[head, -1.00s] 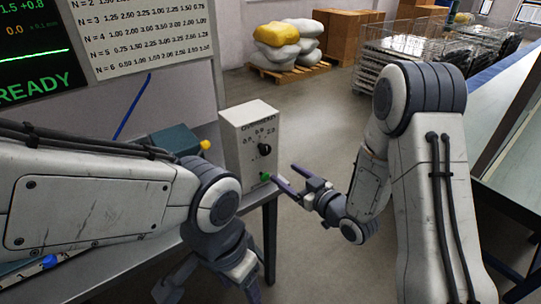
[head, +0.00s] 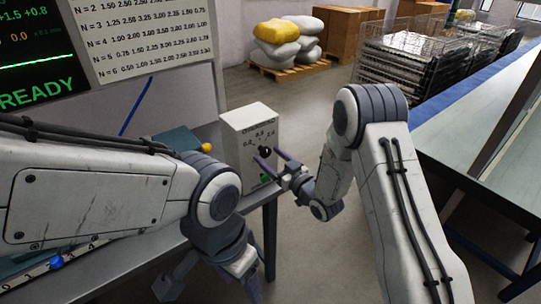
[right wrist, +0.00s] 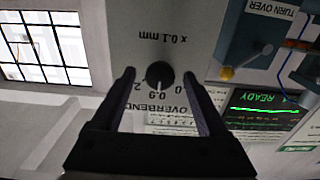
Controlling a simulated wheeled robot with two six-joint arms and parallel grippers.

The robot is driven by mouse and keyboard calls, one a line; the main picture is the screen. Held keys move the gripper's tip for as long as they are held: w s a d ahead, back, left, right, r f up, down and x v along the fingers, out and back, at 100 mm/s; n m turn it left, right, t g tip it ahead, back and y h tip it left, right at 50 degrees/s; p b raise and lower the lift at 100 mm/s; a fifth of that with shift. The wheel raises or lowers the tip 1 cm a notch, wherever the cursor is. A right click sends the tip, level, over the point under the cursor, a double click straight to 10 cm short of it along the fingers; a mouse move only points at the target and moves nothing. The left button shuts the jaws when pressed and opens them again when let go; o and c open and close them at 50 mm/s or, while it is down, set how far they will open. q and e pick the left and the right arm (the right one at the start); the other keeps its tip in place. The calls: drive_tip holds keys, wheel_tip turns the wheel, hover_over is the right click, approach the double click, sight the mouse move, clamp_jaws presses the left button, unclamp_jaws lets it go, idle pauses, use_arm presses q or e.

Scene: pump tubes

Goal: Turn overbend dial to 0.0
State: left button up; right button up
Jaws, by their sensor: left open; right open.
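The overbend dial is a black round knob (head: 264,150) on the front of a white box (head: 233,124). In the right wrist view the knob (right wrist: 159,75) appears upside down, with a pale pointer mark toward the printed 0.9; other scale numbers are partly hidden by the fingers. My right gripper (head: 267,154) is open in front of the box. In the right wrist view its fingers (right wrist: 159,74) show one on each side of the knob, with visible gaps; contact is not seen. My left gripper (head: 207,292) is open and empty, low in front of the table.
A green button (head: 265,178) sits below the dial. A teal device with a yellow knob (head: 206,147) stands left of the box. The dark display (head: 35,60) reads READY. A blue-edged conveyor (head: 470,110) runs at right, with wire crates (head: 400,65) behind.

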drive_tip(key=shift+c, duration=0.4)
clamp_jaws()
drive_tip(key=shift+f+n+b, duration=0.15)
drive_tip(key=shift+n+b, duration=0.45)
drive_tip(key=shift+b, duration=0.35)
drive_tip(key=n+b, duration=0.5)
drive_tip(key=b, duration=0.2)
drive_tip(key=shift+n+b, duration=1.45)
drive_tip(key=shift+n, duration=0.05)
drive_tip(key=shift+r, duration=0.2)
drive_tip(key=shift+o, duration=0.4)
unclamp_jaws()
drive_tip(key=shift+d, duration=0.15)
